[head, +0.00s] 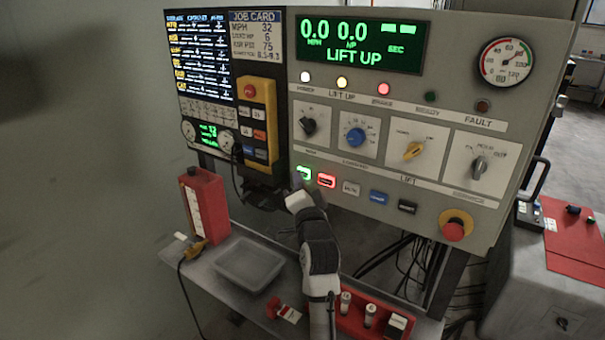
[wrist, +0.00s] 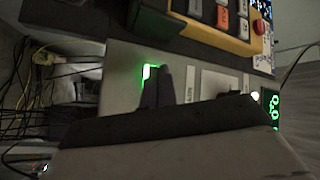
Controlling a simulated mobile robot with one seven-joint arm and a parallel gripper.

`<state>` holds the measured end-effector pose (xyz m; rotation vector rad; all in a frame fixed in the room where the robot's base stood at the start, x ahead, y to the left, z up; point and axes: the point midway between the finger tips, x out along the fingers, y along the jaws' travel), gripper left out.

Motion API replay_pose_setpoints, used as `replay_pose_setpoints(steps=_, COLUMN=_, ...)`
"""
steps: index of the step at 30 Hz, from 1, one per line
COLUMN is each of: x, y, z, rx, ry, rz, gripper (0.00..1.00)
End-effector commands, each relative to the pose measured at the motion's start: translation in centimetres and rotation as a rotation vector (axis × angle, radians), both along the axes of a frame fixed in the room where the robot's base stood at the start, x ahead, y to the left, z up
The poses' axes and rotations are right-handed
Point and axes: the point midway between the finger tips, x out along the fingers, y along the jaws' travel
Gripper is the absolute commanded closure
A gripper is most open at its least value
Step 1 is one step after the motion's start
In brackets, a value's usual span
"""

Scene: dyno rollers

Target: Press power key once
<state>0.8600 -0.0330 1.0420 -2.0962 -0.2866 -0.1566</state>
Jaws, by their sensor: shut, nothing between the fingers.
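A row of keys runs along the lower edge of the grey control panel (head: 455,135). The leftmost key (head: 303,173) glows green; a red-lit key (head: 326,180) is to its right, then grey, blue and black keys. I cannot read which one is labelled power. My gripper (head: 297,192) is shut and empty, just below the green-lit key in the head view. In the wrist view the dark fingertips (wrist: 160,80) overlap the edge of the green-lit key (wrist: 149,71). I cannot tell whether they touch it.
The panel display (head: 358,45) reads 0.0, 0.0 and LIFT UP. A yellow pendant (head: 257,120) hangs left of the keys. Selector knobs sit above them; a red stop button (head: 453,229) is at lower right. The shelf below holds a grey tray (head: 248,264) and a red box (head: 205,203).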

Motion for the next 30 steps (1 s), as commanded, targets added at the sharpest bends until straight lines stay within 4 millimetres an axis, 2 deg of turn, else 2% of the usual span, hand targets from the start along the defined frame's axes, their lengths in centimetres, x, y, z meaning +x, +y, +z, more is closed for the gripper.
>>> replay_pose_setpoints(steps=6, x=-0.8, y=0.6, z=0.0, rx=0.000, ry=0.000, rz=0.001, gripper=1.00)
replay_pose_setpoints(steps=17, x=-1.1, y=0.8, z=0.1, rx=0.000, ry=0.000, rz=0.001, gripper=1.00)
replay_pose_setpoints(steps=30, x=-4.5, y=3.3, z=0.1, rx=0.001, ry=0.001, rz=0.001, gripper=1.00)
